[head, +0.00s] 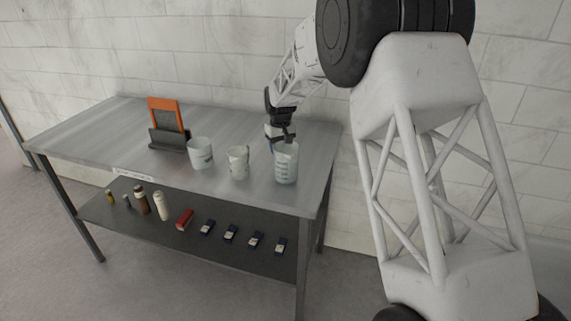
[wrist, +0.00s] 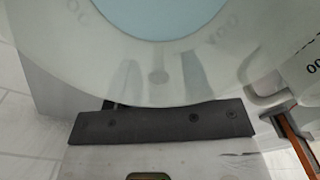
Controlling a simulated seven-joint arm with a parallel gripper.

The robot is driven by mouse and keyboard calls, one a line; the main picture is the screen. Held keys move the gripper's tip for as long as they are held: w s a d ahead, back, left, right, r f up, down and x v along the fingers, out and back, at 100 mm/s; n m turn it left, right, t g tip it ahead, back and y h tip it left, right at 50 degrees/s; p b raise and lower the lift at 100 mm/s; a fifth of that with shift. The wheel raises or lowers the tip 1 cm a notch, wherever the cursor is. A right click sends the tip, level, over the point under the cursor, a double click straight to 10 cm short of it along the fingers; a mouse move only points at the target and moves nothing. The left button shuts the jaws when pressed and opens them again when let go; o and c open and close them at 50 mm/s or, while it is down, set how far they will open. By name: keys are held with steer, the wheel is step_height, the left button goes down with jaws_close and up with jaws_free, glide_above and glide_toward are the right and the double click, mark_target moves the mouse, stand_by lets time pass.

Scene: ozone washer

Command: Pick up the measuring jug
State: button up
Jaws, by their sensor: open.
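The measuring jug (head: 286,166), a pale translucent vessel with blue graduation marks, stands upright near the right end of the metal table. My gripper (head: 283,141) points down at its rim, with the fingertips at or just above the top edge. In the wrist view the jug's pale round wall and rim (wrist: 100,45) fill the upper part, with a light blue area inside. One dark finger pad (wrist: 160,122) lies across the near side of the rim; the other finger is not clear. My gripper is open. Whether a finger touches the jug I cannot tell.
A cup (head: 238,163) and a wider white beaker (head: 200,154) stand left of the jug. An orange-framed panel (head: 166,114) in a dark holder stands further left. The lower shelf (head: 120,215) holds bottles, a red item and several small dark boxes. The tabletop's left end is clear.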

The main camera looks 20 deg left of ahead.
mark_target(285, 160)
steer(key=shift+c, duration=0.2)
jaws_close()
steer(key=shift+r, duration=0.35)
stand_by(0.5)
steer(key=shift+r, duration=1.5)
steer(key=s+d+r, duration=0.1)
steer(key=s+d, duration=0.6)
steer(key=s, duration=0.6)
steer(key=shift+s+d+r, duration=0.15)
steer(key=shift+s+d, duration=0.1)
steer(key=shift+d, duration=0.1)
steer(key=shift+s+d, duration=0.1)
steer(key=shift+s, duration=0.1)
stand_by(0.5)
